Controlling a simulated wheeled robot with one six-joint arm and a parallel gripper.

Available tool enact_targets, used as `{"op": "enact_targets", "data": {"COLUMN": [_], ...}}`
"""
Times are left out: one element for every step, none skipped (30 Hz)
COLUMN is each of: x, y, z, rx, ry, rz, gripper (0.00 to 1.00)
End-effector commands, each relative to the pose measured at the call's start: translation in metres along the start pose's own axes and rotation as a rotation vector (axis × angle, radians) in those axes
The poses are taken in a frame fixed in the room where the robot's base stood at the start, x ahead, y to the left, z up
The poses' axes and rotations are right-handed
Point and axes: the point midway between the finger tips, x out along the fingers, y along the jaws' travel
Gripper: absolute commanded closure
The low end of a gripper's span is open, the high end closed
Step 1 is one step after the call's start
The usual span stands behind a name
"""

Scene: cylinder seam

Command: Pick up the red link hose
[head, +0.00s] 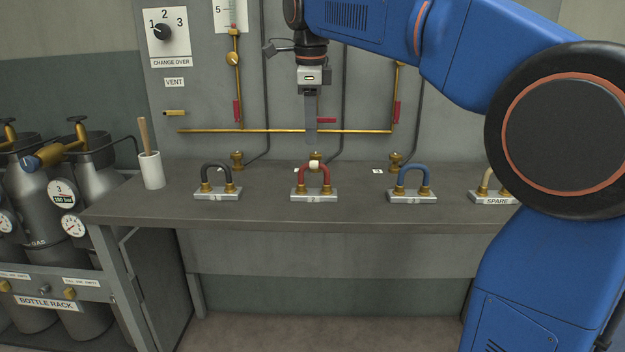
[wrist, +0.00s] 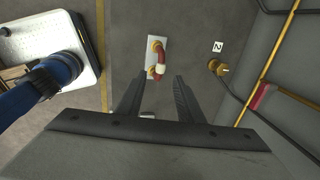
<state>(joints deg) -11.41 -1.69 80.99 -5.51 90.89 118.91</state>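The red link hose (head: 326,178) is an upright arch with a pale band at its top and brass ends. It stands on a small plate marked 2 (head: 314,196) on the bench. In the wrist view the red hose (wrist: 152,73) shows just beyond the fingertips, with its pale band between and ahead of them. My gripper (head: 311,142) points straight down above the hose, apart from it in the head view. In the wrist view my gripper (wrist: 159,80) has its two fingers spread with nothing between them.
A black hose (head: 216,168) stands left on plate 1, and a blue hose (head: 413,168) right on plate 3. A SPARE plate (head: 495,199) is partly behind my arm. Brass fittings and pipes (head: 280,131) lie behind. A white cup (head: 152,171) stands at the bench's left.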

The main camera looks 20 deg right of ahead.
Motion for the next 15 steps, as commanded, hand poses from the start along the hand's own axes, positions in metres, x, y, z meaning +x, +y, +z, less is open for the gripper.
{"op": "enact_targets", "data": {"x": [0.009, 0.015, 0.022, 0.027, 0.032, 0.038, 0.043, 0.046, 0.051, 0.054, 0.056, 0.058, 0.059, 0.060, 0.062], "y": [0.001, 0.001, 0.001, 0.001, 0.001, 0.001, 0.001, 0.000, 0.000, 0.000, 0.000, 0.000, 0.000, 0.000, 0.000], "z": [-0.001, -0.001, -0.001, -0.001, -0.001, -0.001, -0.001, -0.001, -0.001, -0.001, -0.001, -0.001, -0.001, -0.001, -0.001], "rx": [0.000, 0.000, 0.000, 0.000, 0.000, 0.000, 0.000, 0.000, 0.000, 0.000, 0.000, 0.000, 0.000, 0.000, 0.000], "ry": [0.001, 0.001, 0.001, 0.001, 0.001, 0.001, 0.001, 0.001, 0.001, 0.001, 0.000, 0.000, 0.000, 0.000, 0.000], "rz": [0.002, 0.002, 0.003, 0.002, 0.002, 0.002, 0.002, 0.001, 0.001, 0.001, 0.001, 0.000, 0.000, 0.000, 0.000], "gripper": [0.66, 0.66, 0.66, 0.66, 0.66, 0.66, 0.66, 0.66, 0.66, 0.66, 0.66, 0.66, 0.66, 0.66, 0.66]}}
